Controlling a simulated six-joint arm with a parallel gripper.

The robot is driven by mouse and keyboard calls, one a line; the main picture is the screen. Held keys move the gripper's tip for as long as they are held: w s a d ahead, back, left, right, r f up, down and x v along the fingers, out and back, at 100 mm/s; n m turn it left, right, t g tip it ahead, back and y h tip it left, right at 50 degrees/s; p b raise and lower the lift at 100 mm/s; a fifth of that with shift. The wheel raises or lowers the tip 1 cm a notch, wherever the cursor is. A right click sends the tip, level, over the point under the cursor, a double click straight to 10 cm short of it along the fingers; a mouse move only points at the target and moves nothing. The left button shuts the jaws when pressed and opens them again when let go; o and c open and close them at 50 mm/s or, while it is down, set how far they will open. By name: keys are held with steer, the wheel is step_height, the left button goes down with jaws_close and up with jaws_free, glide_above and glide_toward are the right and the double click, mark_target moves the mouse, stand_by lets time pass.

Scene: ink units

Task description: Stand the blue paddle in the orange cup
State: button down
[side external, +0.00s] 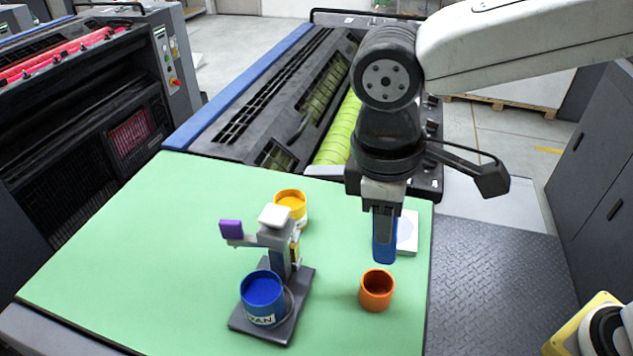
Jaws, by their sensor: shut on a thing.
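My gripper (384,222) points down over the right part of the green table top. It is shut on the blue paddle (384,250), which hangs upright below the jaws. The upper part of the paddle is hidden by the fingers. The orange cup (376,296) stands upright on the table just below and slightly nearer the camera than the paddle. Its mouth is open and dark inside, and nothing shows in it. The paddle's lower end appears just above the cup's far rim in the picture; I cannot tell the exact height gap.
Left of the cup, a grey stand (281,258) with a purple-tipped arm (231,229) holds a blue can (262,296) on its base. A yellow-orange cup (291,205) stands behind it. A white block (407,232) lies behind the paddle. The green table top (140,250) is clear at left.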

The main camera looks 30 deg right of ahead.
mark_target(378, 264)
steer(key=shift+f, duration=0.2)
steer(key=shift+f, duration=3.5)
steer(key=shift+c, duration=1.8)
jaws_free()
steer(key=shift+w+a+r, duration=0.1)
steer(key=shift+a+r, duration=0.05)
steer(key=shift+r, duration=1.15)
steer(key=shift+s+a+r, duration=0.1)
steer(key=shift+a+r, duration=0.05)
steer(key=shift+r, duration=1.1)
steer(key=shift+w+a+r, duration=0.1)
steer(key=shift+a+r, duration=0.05)
steer(key=shift+r, duration=1.15)
